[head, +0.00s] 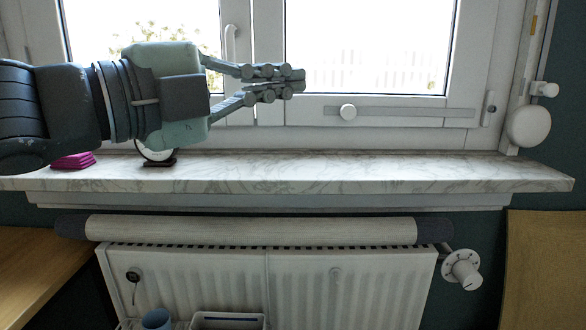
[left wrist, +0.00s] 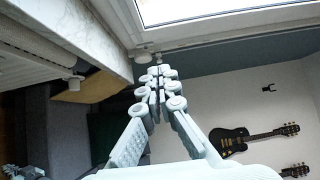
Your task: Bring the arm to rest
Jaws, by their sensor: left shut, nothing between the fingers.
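My left arm comes in from the left in the head view and reaches across in front of the window. Its gripper (head: 300,80) points to the right, above the marble window sill (head: 400,172). The fingers are shut and nothing is held between them. In the left wrist view the same gripper (left wrist: 160,72) shows with its fingertips together, the sill (left wrist: 70,35) to its left.
A pink stack (head: 73,161) and a small round white object on a dark base (head: 158,162) stand on the sill under my arm. The sill's right half is bare. A radiator (head: 300,285) is below. Guitars (left wrist: 240,142) hang on a wall.

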